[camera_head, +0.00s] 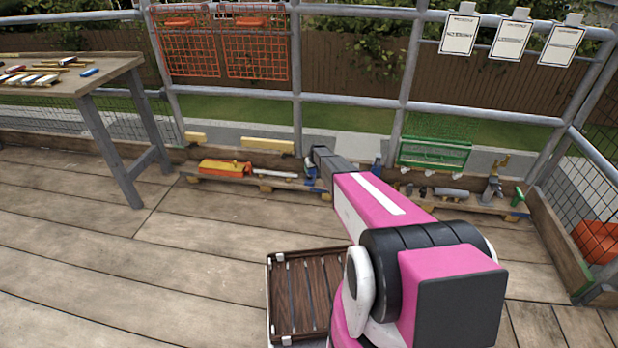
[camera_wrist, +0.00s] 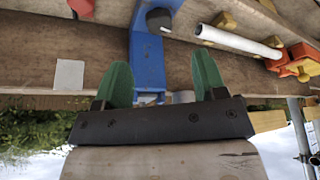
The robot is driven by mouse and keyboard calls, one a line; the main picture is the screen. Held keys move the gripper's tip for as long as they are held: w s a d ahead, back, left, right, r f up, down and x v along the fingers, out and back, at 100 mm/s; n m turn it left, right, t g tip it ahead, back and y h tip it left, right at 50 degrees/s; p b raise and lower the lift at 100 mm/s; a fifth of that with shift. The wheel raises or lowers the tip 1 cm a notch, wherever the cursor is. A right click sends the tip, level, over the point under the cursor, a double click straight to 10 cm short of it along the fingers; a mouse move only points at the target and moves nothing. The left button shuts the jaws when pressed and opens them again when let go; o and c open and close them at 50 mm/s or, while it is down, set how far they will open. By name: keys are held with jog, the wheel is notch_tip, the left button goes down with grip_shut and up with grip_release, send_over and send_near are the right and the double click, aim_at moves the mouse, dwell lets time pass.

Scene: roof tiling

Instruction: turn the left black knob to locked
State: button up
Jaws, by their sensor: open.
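In the wrist view a blue bracket (camera_wrist: 147,65) is fixed to a wooden board. A dark round knob-like part (camera_wrist: 158,20) sits on it near the top of the picture. My gripper (camera_wrist: 163,72) has two green fingers standing wide apart with nothing held between them. The bracket lies beyond and between the fingers, and the dark part is past their tips, apart from them. In the head view blue parts (camera_head: 311,171) show beside the end of my arm at the low shelf; my arm hides most of this spot. Whether the knob is locked cannot be told.
A white pipe (camera_wrist: 238,40) and a red-orange tool (camera_wrist: 298,62) lie close by on the right in the wrist view. In the head view a workbench (camera_head: 70,85) stands left, a tile tray (camera_head: 305,290) below my arm, and a green basket (camera_head: 435,153) to the right.

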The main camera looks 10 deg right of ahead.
aim_at(310, 176)
jog(key=x, duration=0.8)
jog(key=shift+w+f, duration=0.1)
jog(key=shift+f, duration=0.2)
jog(key=c, duration=0.9)
